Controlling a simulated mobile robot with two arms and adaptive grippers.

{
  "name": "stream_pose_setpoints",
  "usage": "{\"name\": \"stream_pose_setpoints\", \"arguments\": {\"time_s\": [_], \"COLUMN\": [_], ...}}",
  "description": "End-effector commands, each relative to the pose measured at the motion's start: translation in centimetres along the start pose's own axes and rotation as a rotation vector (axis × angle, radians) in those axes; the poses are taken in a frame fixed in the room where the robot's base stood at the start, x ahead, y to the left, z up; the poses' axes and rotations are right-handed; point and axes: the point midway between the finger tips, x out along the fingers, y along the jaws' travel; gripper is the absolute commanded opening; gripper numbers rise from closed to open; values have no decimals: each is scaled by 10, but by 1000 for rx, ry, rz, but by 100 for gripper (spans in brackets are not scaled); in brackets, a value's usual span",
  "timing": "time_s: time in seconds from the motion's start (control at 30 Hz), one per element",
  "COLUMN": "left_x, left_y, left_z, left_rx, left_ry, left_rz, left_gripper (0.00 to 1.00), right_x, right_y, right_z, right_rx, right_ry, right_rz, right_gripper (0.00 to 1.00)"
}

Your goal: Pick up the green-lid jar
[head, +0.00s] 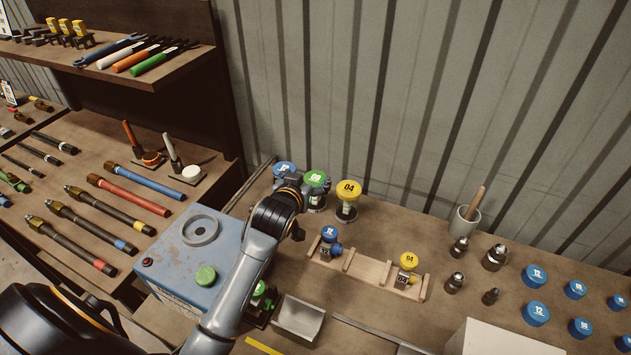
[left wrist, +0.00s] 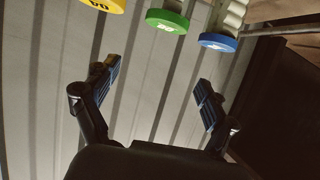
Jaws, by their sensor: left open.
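The green-lid jar (head: 316,179) stands at the back of the bench against the corrugated wall, between a blue-lid jar (head: 284,169) and a yellow-lid jar (head: 348,188). My left gripper (head: 303,188) is right by the green-lid jar in the head view and partly hides its body. In the left wrist view the green lid (left wrist: 167,21) is at the top, beyond the spread fingers of my left gripper (left wrist: 156,88). The fingers are open, with nothing between them. The blue lid (left wrist: 217,42) and yellow lid (left wrist: 103,4) flank it. My right gripper is not in view.
A wooden rack (head: 375,270) with small blue-topped and yellow-topped items is in front. A blue machine (head: 175,250) with a green knob stands left. A metal tray (head: 298,319) lies near the front. Metal fittings, a grey cup (head: 465,221) and blue caps are to the right.

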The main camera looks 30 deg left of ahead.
Motion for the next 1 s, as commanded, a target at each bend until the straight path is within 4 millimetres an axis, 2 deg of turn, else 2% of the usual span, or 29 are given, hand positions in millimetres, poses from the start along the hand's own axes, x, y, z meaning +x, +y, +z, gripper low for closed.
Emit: {"name": "stream_pose_setpoints", "arguments": {"time_s": [0.4,0.57,0.77,0.87,1.0], "left_x": [29,44,53,63,82], "left_y": [0,0,0,0,0], "left_z": [74,73,72,72,72], "left_rx": [0,0,0,1,1], "left_ry": [-8,-3,-2,-3,-3], "left_rz": [0,0,0,0,0], "left_gripper": [85,85,85,85,85], "right_x": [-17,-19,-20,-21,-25], "right_y": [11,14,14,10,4], "right_z": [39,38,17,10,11], "right_rx": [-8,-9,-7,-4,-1], "right_ry": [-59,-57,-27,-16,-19], "right_rz": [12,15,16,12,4], "right_gripper": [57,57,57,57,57]}}
